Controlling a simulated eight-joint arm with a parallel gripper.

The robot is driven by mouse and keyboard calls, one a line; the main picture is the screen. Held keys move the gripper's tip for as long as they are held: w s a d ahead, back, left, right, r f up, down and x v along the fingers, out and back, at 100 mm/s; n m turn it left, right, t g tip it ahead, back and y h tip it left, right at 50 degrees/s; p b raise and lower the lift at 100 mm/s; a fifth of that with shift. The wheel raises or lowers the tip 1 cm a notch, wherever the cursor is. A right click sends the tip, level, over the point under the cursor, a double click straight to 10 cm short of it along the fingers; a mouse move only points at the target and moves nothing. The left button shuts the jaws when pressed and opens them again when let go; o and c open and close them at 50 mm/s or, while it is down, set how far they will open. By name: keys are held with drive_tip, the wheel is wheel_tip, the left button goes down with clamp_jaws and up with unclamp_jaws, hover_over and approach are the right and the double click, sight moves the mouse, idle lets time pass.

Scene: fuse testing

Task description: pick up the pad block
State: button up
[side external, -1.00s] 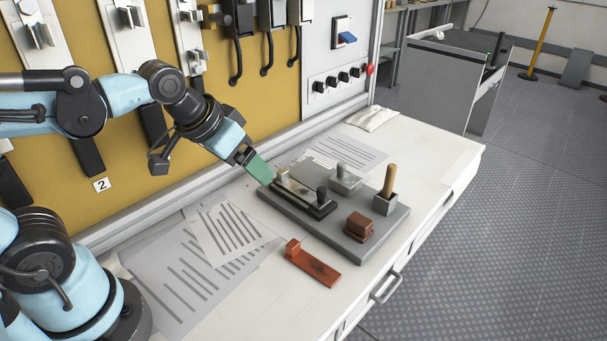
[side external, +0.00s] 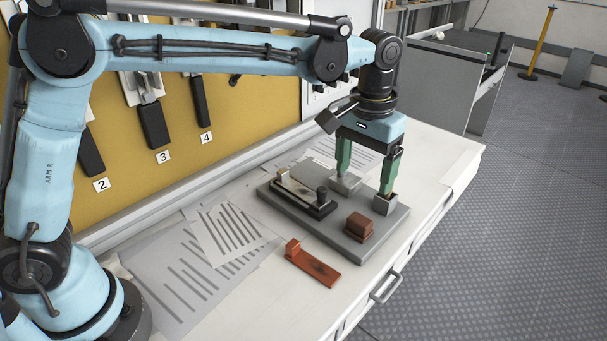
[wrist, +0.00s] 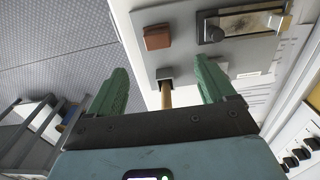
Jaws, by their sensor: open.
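The brown block (side external: 359,226), which I take to be the pad block, rests on the near right part of a grey base plate (side external: 376,238). It also shows at the top of the wrist view (wrist: 158,37). My gripper (side external: 364,182) points down with its green fingers apart and nothing held. It is above the back right of the plate, behind and above the brown block. In the wrist view my gripper (wrist: 162,72) has the brown block beyond its fingertips.
A grey holder (side external: 383,206) with a wooden stick (wrist: 167,97) stands near the fingers. A grey knobbed block (side external: 345,185) and a dark fixture (side external: 305,197) share the plate. A red piece (side external: 318,268) lies in front on the table; papers (side external: 185,270) lie left.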

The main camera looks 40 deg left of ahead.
sight(360, 219)
drive_tip(key=f, duration=1.2)
drive_tip(key=shift+d+f, duration=0.2)
drive_tip(key=shift+d, duration=0.05)
drive_tip(key=shift+c, duration=0.3)
drive_tip(key=c, duration=1.1)
drive_tip(key=shift+o, duration=0.2)
drive_tip(key=shift+r, duration=0.1)
